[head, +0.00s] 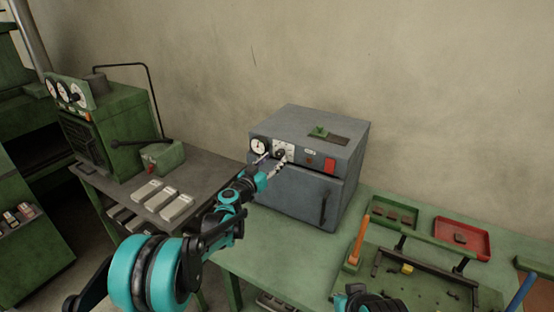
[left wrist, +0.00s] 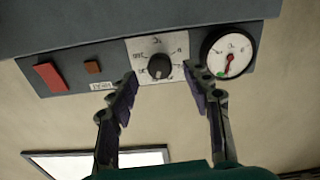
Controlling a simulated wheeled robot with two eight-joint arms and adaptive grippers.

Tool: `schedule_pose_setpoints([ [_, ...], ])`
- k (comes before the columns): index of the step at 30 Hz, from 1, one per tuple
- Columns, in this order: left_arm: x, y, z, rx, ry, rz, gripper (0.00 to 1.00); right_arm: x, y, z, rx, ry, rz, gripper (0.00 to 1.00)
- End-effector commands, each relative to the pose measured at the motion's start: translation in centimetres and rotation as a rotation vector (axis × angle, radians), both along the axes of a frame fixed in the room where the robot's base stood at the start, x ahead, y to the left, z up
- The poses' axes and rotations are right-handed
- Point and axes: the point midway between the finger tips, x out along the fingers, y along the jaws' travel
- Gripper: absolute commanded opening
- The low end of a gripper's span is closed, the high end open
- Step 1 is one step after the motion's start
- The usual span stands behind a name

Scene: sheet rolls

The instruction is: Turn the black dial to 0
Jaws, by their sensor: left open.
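The black dial (left wrist: 159,66) is a round knob on a white scale plate on the front of a grey oven (head: 300,190). A pale mark shows on the knob's lower side in the left wrist view, where the panel appears upside down. The scale figures are too small to read surely. In the head view the dial (head: 281,153) is partly behind my fingers. My left gripper (head: 274,161) is open in front of the panel, with its fingertips apart on either side of the dial in the left wrist view (left wrist: 159,72). Contact cannot be told.
A white round gauge (left wrist: 228,53) sits beside the dial plate, and a red switch (left wrist: 50,77) is farther along the panel. The oven stands on a green bench (head: 285,262). A red tray (head: 462,225) and an orange-handled tool (head: 359,240) are to its right.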

Motion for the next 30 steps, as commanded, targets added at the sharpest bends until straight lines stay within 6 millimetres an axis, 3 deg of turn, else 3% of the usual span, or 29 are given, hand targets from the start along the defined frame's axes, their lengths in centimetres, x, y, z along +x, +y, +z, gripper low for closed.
schedule_pose_setpoints([
  [6,2.1,-1.5,-0.1,0.0,0.0,-0.002,0.5,0.0,0.0,-0.6,0.0,0.0,0.0,0.0],
  [16,2.5,-1.7,0.1,0.001,0.001,-0.001,0.5,0.0,0.0,-0.6,0.0,0.0,0.0,0.0],
  [21,2.4,-1.7,0.0,0.001,0.001,-0.001,0.05,0.0,0.0,-0.6,0.0,0.0,0.0,0.0],
  [22,2.4,-1.7,0.0,0.001,0.001,-0.001,0.0,0.0,0.0,-0.6,0.0,0.0,0.0,0.0],
  [30,2.4,-1.7,0.0,-0.01,0.008,-0.001,0.0,0.0,0.0,-0.6,0.0,0.0,0.0,0.0],
])
